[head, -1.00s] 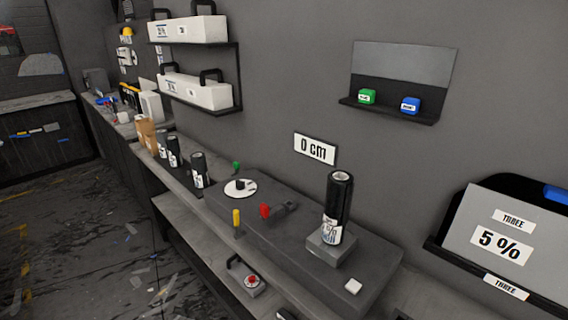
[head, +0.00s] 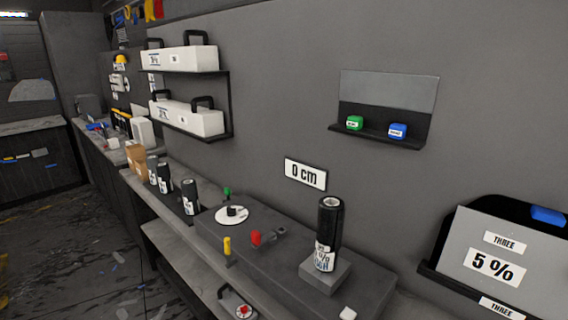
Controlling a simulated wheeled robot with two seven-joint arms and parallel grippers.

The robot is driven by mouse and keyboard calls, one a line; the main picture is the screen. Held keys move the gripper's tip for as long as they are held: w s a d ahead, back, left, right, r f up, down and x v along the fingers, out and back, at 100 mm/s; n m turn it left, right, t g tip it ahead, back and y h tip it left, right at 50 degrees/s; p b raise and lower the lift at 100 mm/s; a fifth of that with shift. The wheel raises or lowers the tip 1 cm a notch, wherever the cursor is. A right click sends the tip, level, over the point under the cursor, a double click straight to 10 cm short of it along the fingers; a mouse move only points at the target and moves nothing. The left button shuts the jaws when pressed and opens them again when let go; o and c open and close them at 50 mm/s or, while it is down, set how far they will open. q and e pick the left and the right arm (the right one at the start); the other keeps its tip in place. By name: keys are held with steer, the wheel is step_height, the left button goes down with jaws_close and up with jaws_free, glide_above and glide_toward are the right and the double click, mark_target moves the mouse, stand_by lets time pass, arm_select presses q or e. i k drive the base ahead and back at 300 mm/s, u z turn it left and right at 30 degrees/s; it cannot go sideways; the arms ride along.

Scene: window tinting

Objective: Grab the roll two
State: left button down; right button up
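Several dark rolls with white labels are in the head view. One larger black roll (head: 328,235) stands upright on a small grey block on the machine, under the "0 cm" sign. Three smaller black rolls stand in a row on the bench at the left: one (head: 190,197) nearest, one (head: 164,178) in the middle and one (head: 153,169) behind it. Their label text is too small to read, so I cannot tell which is roll two. Neither of my grippers shows in the view.
A "5 %" board (head: 494,264) stands at right. The floor at left is open.

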mark_target(330, 222)
steer(key=u, duration=1.05)
steer(key=k, duration=1.05)
steer(key=z, duration=1.95)
steer(key=i, duration=0.5)
